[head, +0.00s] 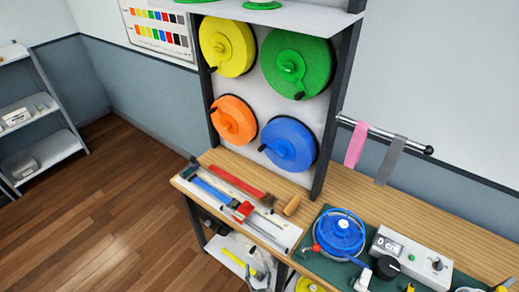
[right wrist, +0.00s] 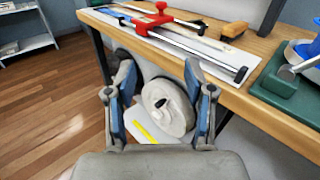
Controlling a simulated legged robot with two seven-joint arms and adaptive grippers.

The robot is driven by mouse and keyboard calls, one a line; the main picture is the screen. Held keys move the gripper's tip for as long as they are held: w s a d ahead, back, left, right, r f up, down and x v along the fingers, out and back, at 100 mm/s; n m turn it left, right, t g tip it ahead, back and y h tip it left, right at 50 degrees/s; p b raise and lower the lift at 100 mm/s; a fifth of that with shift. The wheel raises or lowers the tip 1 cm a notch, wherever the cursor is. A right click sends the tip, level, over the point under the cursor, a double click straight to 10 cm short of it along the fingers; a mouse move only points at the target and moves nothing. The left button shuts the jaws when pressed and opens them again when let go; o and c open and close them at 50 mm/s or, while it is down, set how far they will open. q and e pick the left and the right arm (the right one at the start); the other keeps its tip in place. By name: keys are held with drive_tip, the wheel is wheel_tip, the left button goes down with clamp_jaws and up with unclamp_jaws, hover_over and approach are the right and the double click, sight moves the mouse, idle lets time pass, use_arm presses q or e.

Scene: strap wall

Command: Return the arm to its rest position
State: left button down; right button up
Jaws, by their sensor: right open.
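My right gripper (right wrist: 160,93) shows in the right wrist view with its two grey and blue fingers spread apart. It is open and in front of the workbench (right wrist: 262,102), below the level of its top. A pale grey disc (right wrist: 166,108) shows between and beyond the fingers, under the bench; I cannot tell whether a finger touches it. In the head view only small grey parts by the bench's lower shelf may be this gripper. My left gripper is in neither view.
Yellow (head: 228,47), green (head: 297,64), orange (head: 234,120) and blue (head: 289,145) reels hang on the rack. A white tray (head: 285,238) of tools and a grey control box (head: 410,252) sit on the bench. Floor (head: 110,190) at left is clear.

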drive_tip(key=s+d+f+n+g, duration=0.35)
drive_tip(key=f+n, duration=0.45)
drive_tip(key=f, duration=0.3)
drive_tip(key=s+d+f+n+g, duration=0.2)
drive_tip(key=s+d+f+n, duration=0.15)
drive_tip(key=f+n, duration=0.55)
drive_tip(key=s+d+f+n+g, duration=0.25)
drive_tip(key=s+f+n, duration=0.3)
drive_tip(key=f, duration=0.75)
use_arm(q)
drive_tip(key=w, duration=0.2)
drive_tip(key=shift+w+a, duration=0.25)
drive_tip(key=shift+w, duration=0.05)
use_arm(e)
drive_tip(key=s+d+f+n+g+h, duration=0.1)
drive_tip(key=s+d+f+n+g, duration=0.3)
drive_tip(key=s, duration=0.8)
drive_tip(key=s+d+f+n+g+h, duration=0.2)
drive_tip(key=s+d+f+n+g, duration=0.2)
drive_tip(key=s+d+f+n, duration=0.5)
drive_tip(key=s+d, duration=0.2)
drive_tip(key=s, duration=0.1)
drive_tip(key=shift+f+g, duration=0.2)
drive_tip(key=shift+g, duration=0.2)
drive_tip(key=shift+d, duration=0.1)
